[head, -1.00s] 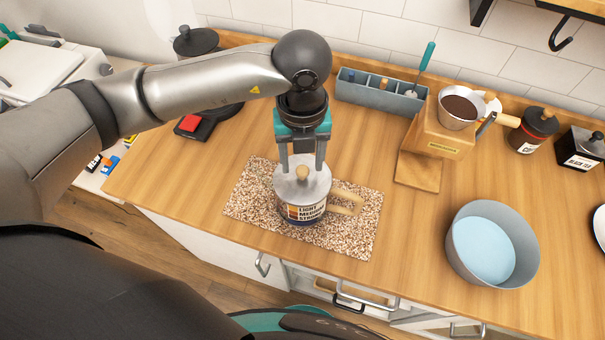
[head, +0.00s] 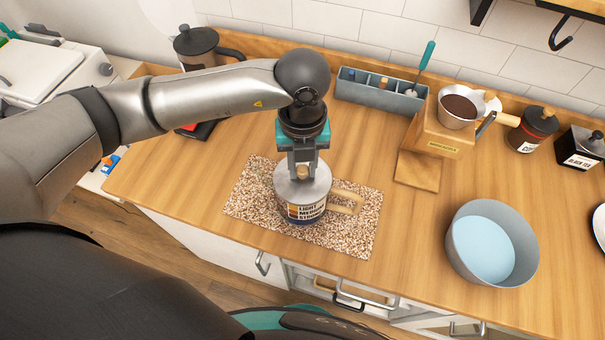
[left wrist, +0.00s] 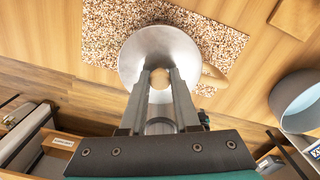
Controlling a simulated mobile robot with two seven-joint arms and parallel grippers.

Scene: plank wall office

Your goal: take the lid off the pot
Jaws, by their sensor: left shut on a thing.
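The pot (head: 301,212) is a dark, labelled vessel with a wooden handle (head: 347,197) on its right side. It stands on a speckled mat (head: 250,204). The round grey lid (head: 314,190) sits on top of the pot, with no clear gap between them, and has a small wooden knob. My left gripper (head: 302,174) points straight down from above, its fingers shut on the lid's knob. In the left wrist view the lid (left wrist: 137,58) lies under the fingers and hides most of the pot. My right gripper is not in view.
A grey bowl (head: 455,258) with a light blue inside stands to the right. A wooden dripper stand (head: 436,138) and a blue-grey organiser box (head: 375,95) are behind. A glass press (head: 196,48) stands at the back left. The counter between mat and bowl is clear.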

